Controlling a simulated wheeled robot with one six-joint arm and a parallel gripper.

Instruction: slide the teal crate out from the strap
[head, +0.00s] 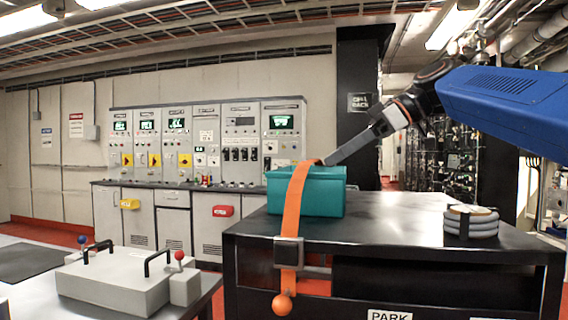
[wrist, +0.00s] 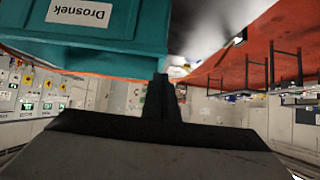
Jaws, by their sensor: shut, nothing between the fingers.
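The teal crate (head: 323,194) stands upright near the left end of a black bench top. My gripper (head: 329,160) is at the crate's top rim, right of the strap. I cannot tell whether the fingers touch the crate.
The black bench (head: 400,222) is clear between the crate and a stack of grey rings (head: 470,222) at right. A lower table at left holds a grey box with black handles (head: 115,280). Control cabinets (head: 205,145) line the wall behind.

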